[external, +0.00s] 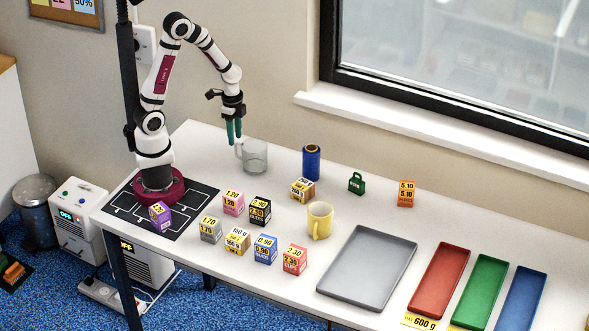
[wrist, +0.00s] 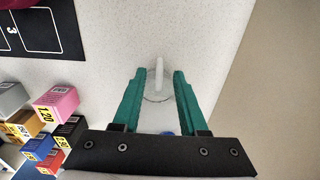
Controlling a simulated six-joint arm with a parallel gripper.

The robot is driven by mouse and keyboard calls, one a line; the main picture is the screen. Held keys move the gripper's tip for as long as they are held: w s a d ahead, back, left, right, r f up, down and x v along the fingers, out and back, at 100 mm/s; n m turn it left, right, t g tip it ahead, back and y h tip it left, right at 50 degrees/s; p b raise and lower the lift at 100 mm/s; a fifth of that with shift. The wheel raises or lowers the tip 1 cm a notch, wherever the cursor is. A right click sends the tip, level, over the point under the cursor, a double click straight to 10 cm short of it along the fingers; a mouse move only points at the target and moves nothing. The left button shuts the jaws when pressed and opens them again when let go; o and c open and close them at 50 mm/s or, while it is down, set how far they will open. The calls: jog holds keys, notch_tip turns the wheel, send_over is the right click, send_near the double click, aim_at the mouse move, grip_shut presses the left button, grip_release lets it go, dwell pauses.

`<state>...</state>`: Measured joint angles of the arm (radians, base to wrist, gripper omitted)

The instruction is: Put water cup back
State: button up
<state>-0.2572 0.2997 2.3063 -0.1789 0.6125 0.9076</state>
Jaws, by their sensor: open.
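The water cup is a clear glass mug (external: 257,157) standing upright on the white table near the back edge, handle towards the left. In the wrist view its pale handle (wrist: 158,75) lies between my fingertips, and the clear body is partly hidden and hard to make out. My gripper (external: 234,141) points down at the handle side of the mug with its teal fingers apart. In the wrist view my open gripper (wrist: 159,74) has one finger on each side of the handle, with gaps visible. A yellow mug (external: 320,220) stands further right.
Several small price-labelled cartons, such as a pink one (external: 233,201), stand in front. A blue can (external: 311,162), a green weight (external: 357,183) and an orange carton (external: 406,193) stand along the back. A grey tray (external: 368,268) and red (external: 440,280), green and blue trays lie right.

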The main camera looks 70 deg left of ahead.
notch_tip(320, 180, up, 6)
jog(key=shift+f, duration=0.25)
jog(key=s+d+r+n+y, duration=0.1)
jog(key=s+d+r, duration=0.1)
jog(key=s, duration=0.5)
jog(key=s+d+r+n+y, duration=0.1)
jog(key=s+r+n, duration=0.1)
jog(key=s+r, duration=0.3)
jog(key=s, duration=0.3)
jog(key=shift+d+r, duration=0.3)
jog(key=shift+d, duration=0.05)
